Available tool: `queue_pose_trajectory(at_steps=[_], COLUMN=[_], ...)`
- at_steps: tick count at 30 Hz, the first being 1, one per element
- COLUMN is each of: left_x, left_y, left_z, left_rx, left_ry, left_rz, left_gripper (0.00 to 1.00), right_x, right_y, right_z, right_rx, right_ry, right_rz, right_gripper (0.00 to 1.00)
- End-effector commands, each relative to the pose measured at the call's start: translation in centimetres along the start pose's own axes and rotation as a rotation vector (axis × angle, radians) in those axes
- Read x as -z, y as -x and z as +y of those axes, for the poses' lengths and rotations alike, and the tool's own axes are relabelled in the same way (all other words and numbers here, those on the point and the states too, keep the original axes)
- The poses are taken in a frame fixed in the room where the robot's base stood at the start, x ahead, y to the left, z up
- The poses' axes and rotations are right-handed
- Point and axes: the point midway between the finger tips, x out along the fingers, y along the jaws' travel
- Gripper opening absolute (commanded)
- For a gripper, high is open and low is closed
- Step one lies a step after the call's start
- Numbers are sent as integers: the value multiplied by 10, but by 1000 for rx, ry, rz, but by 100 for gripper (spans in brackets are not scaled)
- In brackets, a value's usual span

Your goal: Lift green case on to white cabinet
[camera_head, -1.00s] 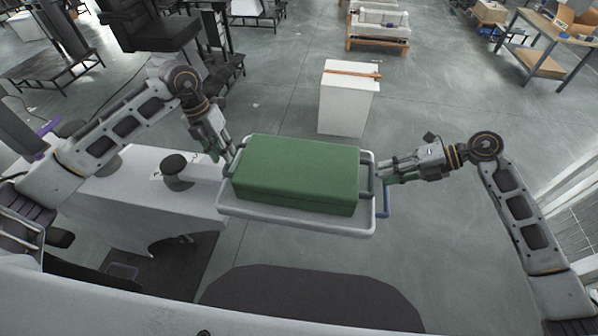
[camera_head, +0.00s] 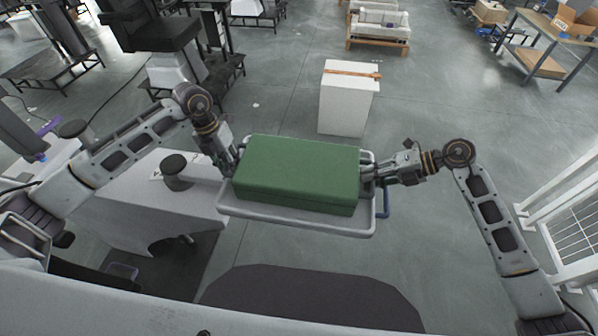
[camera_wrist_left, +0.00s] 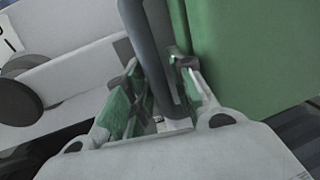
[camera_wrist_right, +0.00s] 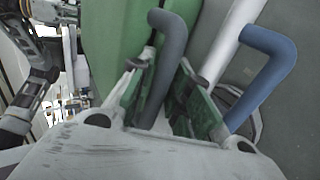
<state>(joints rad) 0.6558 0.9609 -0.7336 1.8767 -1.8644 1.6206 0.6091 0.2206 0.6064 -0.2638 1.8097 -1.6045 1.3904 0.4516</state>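The green case (camera_head: 298,172) lies flat on a grey-rimmed tray-like cart top (camera_head: 290,216) in front of me. It has a dark handle at each end. My left gripper (camera_head: 232,162) is at the case's left end; in the left wrist view its open fingers (camera_wrist_left: 155,95) straddle the grey handle (camera_wrist_left: 150,45). My right gripper (camera_head: 372,175) is at the right end; in the right wrist view its open fingers (camera_wrist_right: 165,95) straddle the other handle (camera_wrist_right: 170,60). The white cabinet (camera_head: 345,108) stands on the floor beyond the case, slightly right.
An orange-brown strip (camera_head: 350,73) lies across the cabinet's top. A blue cart handle (camera_wrist_right: 262,75) is close beside my right gripper. A white-topped table (camera_head: 150,205) stands left of the cart. Open floor surrounds the cabinet.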

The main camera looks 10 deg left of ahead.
Motion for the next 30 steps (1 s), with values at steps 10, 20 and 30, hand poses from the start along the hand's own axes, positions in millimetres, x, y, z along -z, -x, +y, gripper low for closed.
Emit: queue_pose_trajectory(at_steps=[10, 20, 30], left_x=[0, 0, -2], left_y=[0, 1, 4], left_z=[0, 0, 0], left_rx=[0, -1, 0], left_ry=[0, 0, 0], left_rz=[-1, -1, -6], left_gripper=[0, 0, 0], right_x=[0, 0, -1], right_y=[0, 0, 2], right_z=[0, 0, 4], right_rx=[0, 0, -4], right_ry=[0, 0, 3], right_rz=[0, 0, -3], right_gripper=[0, 0, 0])
